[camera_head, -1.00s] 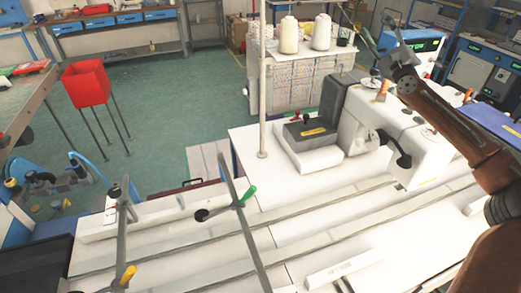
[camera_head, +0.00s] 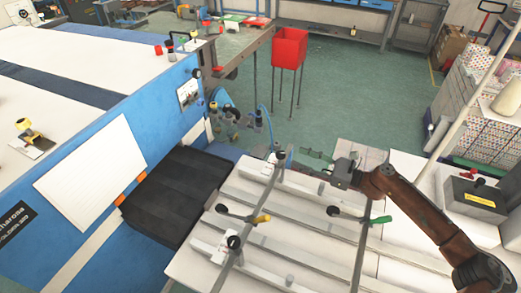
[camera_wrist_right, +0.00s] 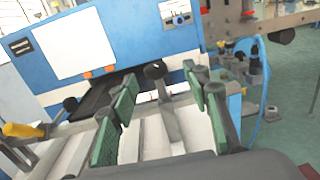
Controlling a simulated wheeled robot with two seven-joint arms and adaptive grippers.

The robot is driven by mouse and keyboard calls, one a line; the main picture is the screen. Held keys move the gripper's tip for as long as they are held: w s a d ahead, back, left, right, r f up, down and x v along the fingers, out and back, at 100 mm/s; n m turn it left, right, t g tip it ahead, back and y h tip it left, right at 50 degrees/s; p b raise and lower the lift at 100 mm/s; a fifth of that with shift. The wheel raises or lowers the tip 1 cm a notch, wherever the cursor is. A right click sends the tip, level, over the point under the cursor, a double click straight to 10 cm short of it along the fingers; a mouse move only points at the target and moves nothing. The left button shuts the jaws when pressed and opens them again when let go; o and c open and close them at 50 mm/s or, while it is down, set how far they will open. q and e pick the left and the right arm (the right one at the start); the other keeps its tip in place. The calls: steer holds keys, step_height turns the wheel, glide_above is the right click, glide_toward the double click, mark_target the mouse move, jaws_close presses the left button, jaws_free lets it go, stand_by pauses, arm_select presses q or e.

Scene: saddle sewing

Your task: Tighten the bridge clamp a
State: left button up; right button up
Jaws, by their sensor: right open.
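Two grey bridge bars cross the white rails of the table. I cannot tell from labels which clamp is a. My right gripper (camera_head: 302,163) is open and empty near the far end of the left bar. In the right wrist view its green-padded fingers (camera_wrist_right: 163,88) stand apart on either side of a dark round knob (camera_wrist_right: 155,70), with no clear contact. My left gripper is out of view.
A blue machine (camera_head: 130,130) with a white top and black bellows (camera_head: 180,195) stands to the left. A red bin (camera_head: 289,48) on thin legs stands on the green floor behind. A grey box (camera_head: 474,198) is at the right.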

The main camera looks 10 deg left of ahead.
mark_target(281, 153)
steer(key=shift+g, duration=0.3)
steer(key=x, duration=0.7)
steer(key=shift+s+a+f+b, duration=0.1)
steer(key=shift+s+f+b, duration=0.2)
steer(key=shift+s, duration=0.05)
steer(key=shift+w+a, duration=0.2)
steer(key=shift+a, duration=0.4)
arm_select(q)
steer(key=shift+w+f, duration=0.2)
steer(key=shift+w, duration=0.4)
arm_select(e)
steer(key=shift+c, duration=0.6)
